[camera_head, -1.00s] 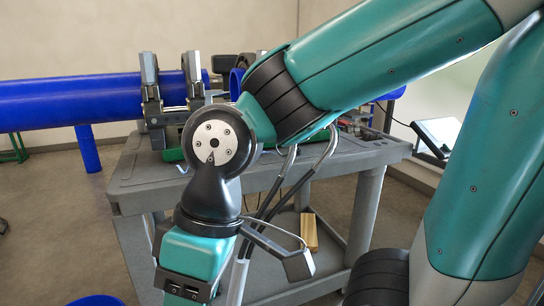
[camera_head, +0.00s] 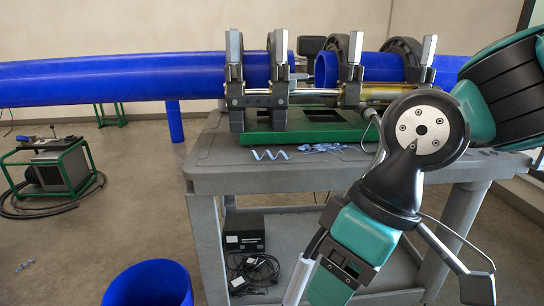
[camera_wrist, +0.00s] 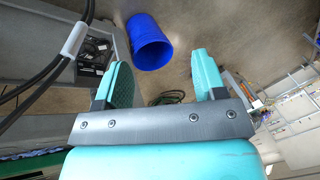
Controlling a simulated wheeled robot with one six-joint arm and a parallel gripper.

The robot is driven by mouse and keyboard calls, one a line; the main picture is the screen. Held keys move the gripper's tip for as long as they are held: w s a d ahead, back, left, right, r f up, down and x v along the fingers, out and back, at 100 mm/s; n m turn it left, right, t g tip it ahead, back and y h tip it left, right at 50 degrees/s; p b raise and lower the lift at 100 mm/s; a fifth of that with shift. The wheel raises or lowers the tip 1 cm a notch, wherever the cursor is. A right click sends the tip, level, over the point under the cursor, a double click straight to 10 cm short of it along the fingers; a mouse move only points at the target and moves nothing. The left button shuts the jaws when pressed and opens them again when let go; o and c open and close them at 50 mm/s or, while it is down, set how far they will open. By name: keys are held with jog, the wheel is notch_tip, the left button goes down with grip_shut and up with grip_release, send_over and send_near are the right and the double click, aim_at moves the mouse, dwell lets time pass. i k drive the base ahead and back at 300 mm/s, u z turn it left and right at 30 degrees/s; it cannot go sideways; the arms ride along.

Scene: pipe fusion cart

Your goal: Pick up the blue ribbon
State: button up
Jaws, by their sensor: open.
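A zigzag light-blue ribbon (camera_head: 270,155) lies on the grey cart top (camera_head: 300,178), in front of the green base of the pipe machine. A tangled heap of similar pale-blue ribbon (camera_head: 325,148) lies just right of it. My gripper hangs low at the right of the head view, below and in front of the cart top, apart from both ribbons; its fingers are not clearly seen there. In the wrist view my gripper (camera_wrist: 161,62) is open and empty, with floor and a blue bin beyond its fingers. No ribbon on the cart shows clearly in the wrist view.
The clamp machine (camera_head: 283,90) holding blue pipe (camera_head: 130,80) stands behind the ribbons. A blue bin (camera_head: 148,285) stands on the floor, also in the wrist view (camera_wrist: 150,42). A green-framed unit (camera_head: 45,168) with a hose stands at left. Small pale-blue scraps (camera_head: 25,266) lie on the floor.

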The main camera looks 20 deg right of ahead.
aim_at(281, 151)
jog(key=z, duration=0.45)
jog(key=i, duration=0.95)
jog(key=u, duration=0.5)
